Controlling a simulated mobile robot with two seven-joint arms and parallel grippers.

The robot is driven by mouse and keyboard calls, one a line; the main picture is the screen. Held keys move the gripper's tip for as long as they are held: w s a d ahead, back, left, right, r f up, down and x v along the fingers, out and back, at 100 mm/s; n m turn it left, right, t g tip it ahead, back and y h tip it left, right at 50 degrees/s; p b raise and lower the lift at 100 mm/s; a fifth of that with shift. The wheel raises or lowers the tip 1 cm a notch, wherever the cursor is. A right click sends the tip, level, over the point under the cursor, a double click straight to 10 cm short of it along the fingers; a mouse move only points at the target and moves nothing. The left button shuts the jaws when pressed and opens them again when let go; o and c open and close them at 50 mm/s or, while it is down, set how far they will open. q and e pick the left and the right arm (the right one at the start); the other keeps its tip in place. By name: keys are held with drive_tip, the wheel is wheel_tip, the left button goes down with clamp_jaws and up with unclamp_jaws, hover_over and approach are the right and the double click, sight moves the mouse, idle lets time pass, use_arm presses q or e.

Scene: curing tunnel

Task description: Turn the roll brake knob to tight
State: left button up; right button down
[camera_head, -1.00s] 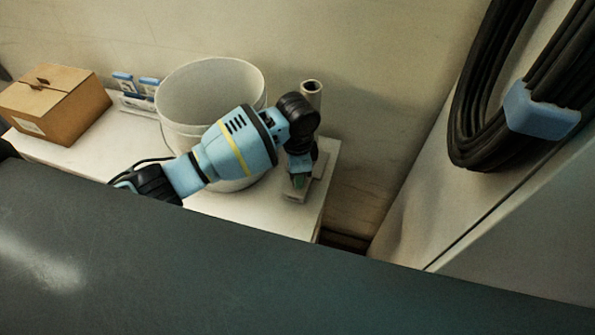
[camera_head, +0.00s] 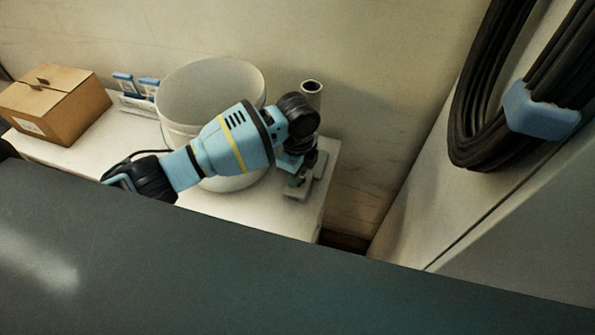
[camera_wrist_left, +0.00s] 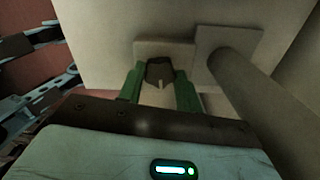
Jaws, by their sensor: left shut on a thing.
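The dark roll brake knob (camera_wrist_left: 160,70) sits on a light grey holder plate (camera_wrist_left: 180,50) in the left wrist view. A short pale line shows on its near side. The green fingers of my left gripper (camera_wrist_left: 160,80) stand on either side of it, shut on it. In the head view my left gripper (camera_head: 294,180) is low at the holder's base (camera_head: 298,194), and the knob is hidden there by my gripper and wrist. An upright grey tube (camera_head: 312,92) stands behind my wrist; it also shows beside the knob in the left wrist view (camera_wrist_left: 245,90). My right gripper is not seen.
A white bucket (camera_head: 195,85) stands close behind my left forearm on the white table (camera_head: 250,215). A cardboard box (camera_head: 65,105) and small blue-and-white items (camera_head: 135,88) are at the left. Black cables (camera_head: 480,120) hang at the right. A dark surface (camera_head: 250,270) fills the front.

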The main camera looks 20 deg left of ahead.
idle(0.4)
use_arm(q)
drive_tip(key=o, duration=1)
drive_tip(key=shift+r, duration=3.95)
